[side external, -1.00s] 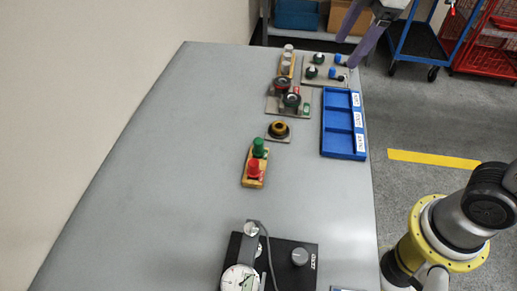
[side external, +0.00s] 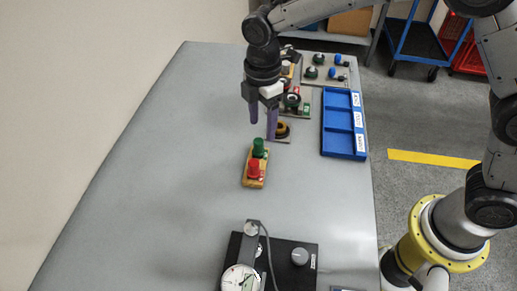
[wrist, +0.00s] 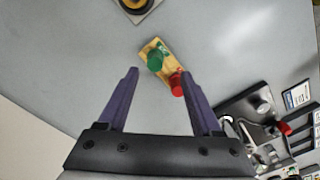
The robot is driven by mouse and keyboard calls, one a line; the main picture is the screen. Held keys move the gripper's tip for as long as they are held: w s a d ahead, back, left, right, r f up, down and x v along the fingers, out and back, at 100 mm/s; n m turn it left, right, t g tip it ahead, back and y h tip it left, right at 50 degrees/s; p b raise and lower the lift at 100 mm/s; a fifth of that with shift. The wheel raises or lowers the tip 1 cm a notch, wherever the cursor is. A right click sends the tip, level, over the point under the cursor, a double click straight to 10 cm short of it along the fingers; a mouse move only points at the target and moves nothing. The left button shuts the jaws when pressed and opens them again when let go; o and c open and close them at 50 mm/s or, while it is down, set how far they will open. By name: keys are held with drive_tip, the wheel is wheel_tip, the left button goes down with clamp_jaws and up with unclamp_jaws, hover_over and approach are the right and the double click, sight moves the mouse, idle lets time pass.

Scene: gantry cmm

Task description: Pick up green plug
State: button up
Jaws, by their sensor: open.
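The green plug (side external: 258,147) stands upright in a yellow-tan wooden block (side external: 249,179) on the grey table, beside a red plug (side external: 255,167). In the wrist view the green plug (wrist: 155,61) lies ahead of the fingertips and between their lines, with the red plug (wrist: 177,88) closer to the right finger. My gripper (side external: 262,123) is open and empty, pointing down above and just behind the green plug in the side view; its purple fingers also show in the wrist view (wrist: 162,72). The fingers do not appear to touch either plug.
A blue tray (side external: 340,89) with labelled compartments sits at the right table edge. Behind the block is a plate with a black-and-yellow ring (side external: 283,129). A dial gauge stand (side external: 300,258) is at the front. The table's left side is clear.

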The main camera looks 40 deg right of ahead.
sight(259, 140)
drive_tip(key=shift+w+a+f, duration=0.1)
drive_tip(key=shift+w+f, duration=0.1)
drive_tip(key=shift+f, duration=1.65)
drive_tip(key=shift+w+f, duration=0.2)
drive_tip(key=shift+f, duration=1.6)
clamp_jaws()
